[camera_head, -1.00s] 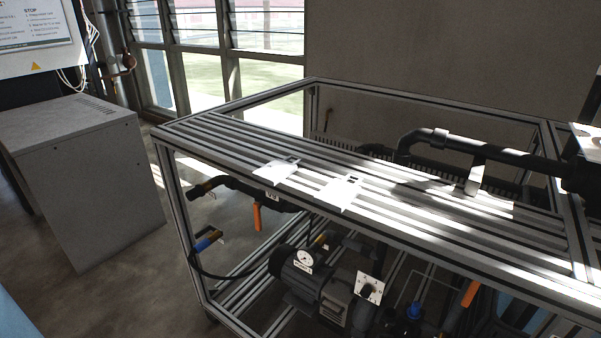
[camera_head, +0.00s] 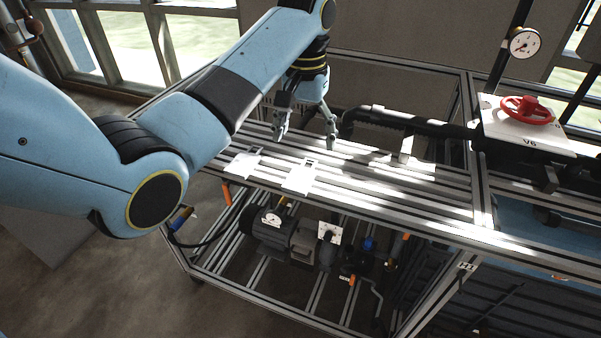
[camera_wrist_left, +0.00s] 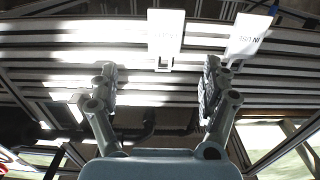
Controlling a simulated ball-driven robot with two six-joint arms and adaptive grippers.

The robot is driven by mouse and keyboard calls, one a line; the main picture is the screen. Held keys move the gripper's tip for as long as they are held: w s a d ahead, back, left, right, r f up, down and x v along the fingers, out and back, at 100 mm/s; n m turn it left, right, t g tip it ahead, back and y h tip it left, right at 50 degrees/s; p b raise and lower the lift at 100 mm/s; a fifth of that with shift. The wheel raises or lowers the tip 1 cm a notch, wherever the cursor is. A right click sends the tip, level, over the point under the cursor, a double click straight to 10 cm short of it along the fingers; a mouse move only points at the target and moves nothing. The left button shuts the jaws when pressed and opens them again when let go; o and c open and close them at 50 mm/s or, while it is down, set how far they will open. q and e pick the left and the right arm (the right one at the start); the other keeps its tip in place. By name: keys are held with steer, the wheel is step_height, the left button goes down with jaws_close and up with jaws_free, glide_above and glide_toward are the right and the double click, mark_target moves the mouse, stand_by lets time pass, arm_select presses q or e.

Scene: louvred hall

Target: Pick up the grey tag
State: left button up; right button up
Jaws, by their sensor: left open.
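Two flat, pale tags with slotted ends lie on the slatted aluminium rack top (camera_head: 440,205); in the sunlight both look whitish, so I cannot tell which is the grey one. One tag (camera_head: 300,178) is nearer the rack's middle and also shows in the left wrist view (camera_wrist_left: 166,38). My left gripper (camera_head: 307,140) is open and empty, above the slats just behind the tags. Its fingers also show in the left wrist view (camera_wrist_left: 159,75). My right gripper is out of view.
A black pipe (camera_head: 425,128) runs along the back of the rack. A red handwheel (camera_head: 527,110) on a white plate and a gauge (camera_head: 524,43) stand at the right. A pump (camera_head: 290,238) sits below the slats. The slats right of the tags are bare.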

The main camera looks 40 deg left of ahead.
arm_select(q)
glide_above(300, 177)
steer(key=f, duration=0.4)
steer(key=shift+w+d+f, duration=0.3)
steer(key=shift+d+f, duration=0.05)
steer(key=shift+f, duration=0.05)
steer(key=f, duration=0.3)
steer(key=f+p, duration=0.1)
steer(key=f, duration=0.1)
steer(key=shift+s+a+f, duration=0.2)
steer(key=shift+s+a, duration=0.05)
steer(key=shift+a, duration=0.1)
steer(key=c, duration=1.1)
steer(key=shift+o, duration=0.2)
steer(key=shift+r, duration=0.1)
